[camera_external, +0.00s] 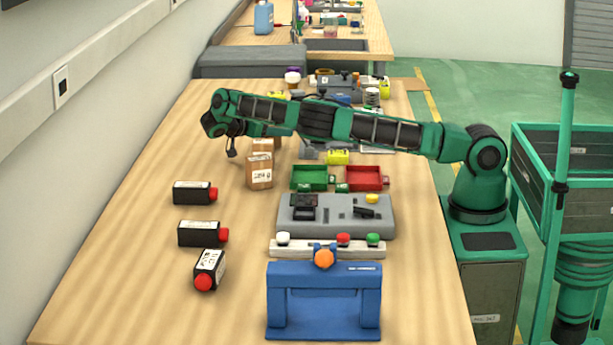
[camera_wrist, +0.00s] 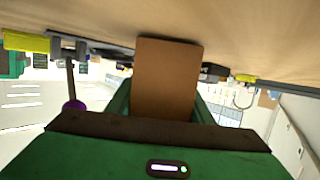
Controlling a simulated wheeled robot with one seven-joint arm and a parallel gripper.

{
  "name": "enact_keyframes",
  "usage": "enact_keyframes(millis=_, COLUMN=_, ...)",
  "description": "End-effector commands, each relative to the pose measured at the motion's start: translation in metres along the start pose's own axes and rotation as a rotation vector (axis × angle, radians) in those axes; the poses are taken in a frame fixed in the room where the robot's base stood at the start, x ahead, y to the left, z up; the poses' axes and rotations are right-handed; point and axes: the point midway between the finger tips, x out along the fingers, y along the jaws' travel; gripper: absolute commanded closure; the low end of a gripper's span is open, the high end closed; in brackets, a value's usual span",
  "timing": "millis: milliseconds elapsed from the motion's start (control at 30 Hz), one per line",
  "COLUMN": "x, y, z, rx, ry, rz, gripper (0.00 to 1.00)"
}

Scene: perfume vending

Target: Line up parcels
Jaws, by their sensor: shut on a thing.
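Brown cardboard parcels stand near the middle of the table in the external view. The nearest parcel (camera_external: 259,177) has a white label and stands upright on the wood. Another parcel (camera_external: 262,145) is close behind it, partly covered. My gripper (camera_external: 236,134) is low over the table, just left of and behind these parcels. In the wrist view a plain brown parcel (camera_wrist: 167,82) sits between the green fingers, which are shut on it. Which parcel this is in the external view is partly hidden by my arm.
Several black bottles with red caps (camera_external: 196,192) lie at the left. A green tray (camera_external: 309,188) and a red tray (camera_external: 382,187) stand right of the parcels. A grey device (camera_external: 335,227) and a blue stand (camera_external: 323,313) are nearer. The left front wood is clear.

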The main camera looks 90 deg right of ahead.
Motion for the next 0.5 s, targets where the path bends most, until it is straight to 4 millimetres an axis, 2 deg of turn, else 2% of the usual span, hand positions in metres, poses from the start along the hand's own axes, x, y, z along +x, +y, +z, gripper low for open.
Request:
enact_keyframes(millis=133, x=0.0006, y=0.0002, z=0.0016, rx=0.0, ry=0.001, rz=0.0, gripper=0.91)
enact_keyframes(millis=167, x=0.0006, y=0.0002, z=0.0017, rx=0.0, ry=0.001, rz=0.0, gripper=0.51)
enact_keyframes(millis=233, x=0.0006, y=0.0001, z=0.0017, rx=0.0, ry=0.001, rz=0.0, gripper=0.34)
enact_keyframes(millis=267, x=0.0007, y=0.0001, z=0.0017, rx=0.0, ry=0.0, rz=0.0, gripper=0.31)
enact_keyframes(millis=500, x=0.0009, y=0.0, z=0.0029, rx=-0.001, ry=0.0, rz=0.0, gripper=0.31)
